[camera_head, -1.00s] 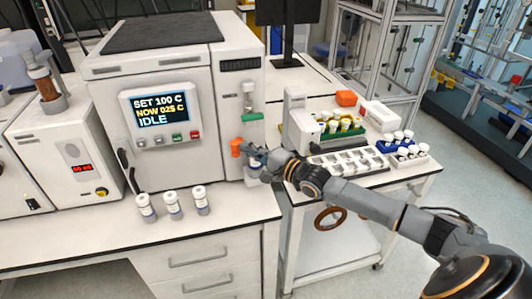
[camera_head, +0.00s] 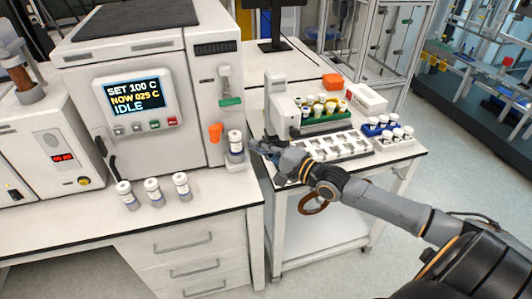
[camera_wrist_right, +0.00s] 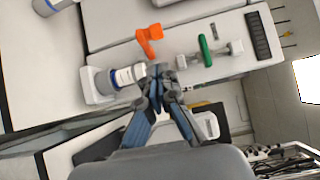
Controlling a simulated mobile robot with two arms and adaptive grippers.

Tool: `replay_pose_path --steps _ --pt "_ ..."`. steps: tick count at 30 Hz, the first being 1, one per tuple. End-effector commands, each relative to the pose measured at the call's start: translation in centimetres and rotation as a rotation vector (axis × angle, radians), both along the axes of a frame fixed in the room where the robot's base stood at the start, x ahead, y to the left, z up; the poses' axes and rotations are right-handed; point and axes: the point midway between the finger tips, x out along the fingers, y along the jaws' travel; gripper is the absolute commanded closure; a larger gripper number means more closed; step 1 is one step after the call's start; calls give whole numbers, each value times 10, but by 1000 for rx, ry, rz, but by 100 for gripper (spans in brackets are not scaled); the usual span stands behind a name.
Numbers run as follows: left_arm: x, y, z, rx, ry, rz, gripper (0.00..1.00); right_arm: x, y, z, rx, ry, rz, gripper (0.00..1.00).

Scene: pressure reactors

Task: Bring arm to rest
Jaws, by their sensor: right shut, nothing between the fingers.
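My right gripper (camera_head: 258,146) is shut and empty. In the head view its tips are just right of a white-capped vial (camera_head: 235,143) that stands upright in a small holder on the reactor's right front. In the right wrist view the shut fingertips (camera_wrist_right: 160,72) show beside the same vial (camera_wrist_right: 124,76); a small gap or contact is hard to tell there. The reactor (camera_head: 160,90) has a screen (camera_head: 136,96) reading SET 100 C, NOW 025 C, IDLE. My left gripper is not in view.
Three capped vials (camera_head: 152,190) stand on the bench in front of the reactor. An orange lever (camera_head: 215,132) and a green handle (camera_head: 230,101) stick out near the holder. A cart (camera_head: 290,215) at right carries a white tray (camera_head: 335,147) and vial racks (camera_head: 390,135).

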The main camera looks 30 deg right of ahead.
Motion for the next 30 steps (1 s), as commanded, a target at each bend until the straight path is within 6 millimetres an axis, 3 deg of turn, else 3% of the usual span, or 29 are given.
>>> replay_pose_path --steps 8,16,19,23,26,30 --pt "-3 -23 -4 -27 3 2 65 -24 -4 0 1 0 1 100" --pt "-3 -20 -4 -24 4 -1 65 -28 -5 0 -1 -1 0 100" --pt "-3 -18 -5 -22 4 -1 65 -26 -10 -11 -26 6 -16 100" --pt "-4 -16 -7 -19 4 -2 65 -25 -33 -64 -155 44 -82 100" --pt "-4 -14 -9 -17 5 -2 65 -31 -57 -131 -326 108 -137 100" --pt "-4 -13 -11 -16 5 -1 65 -59 -79 -234 -583 233 -161 100"
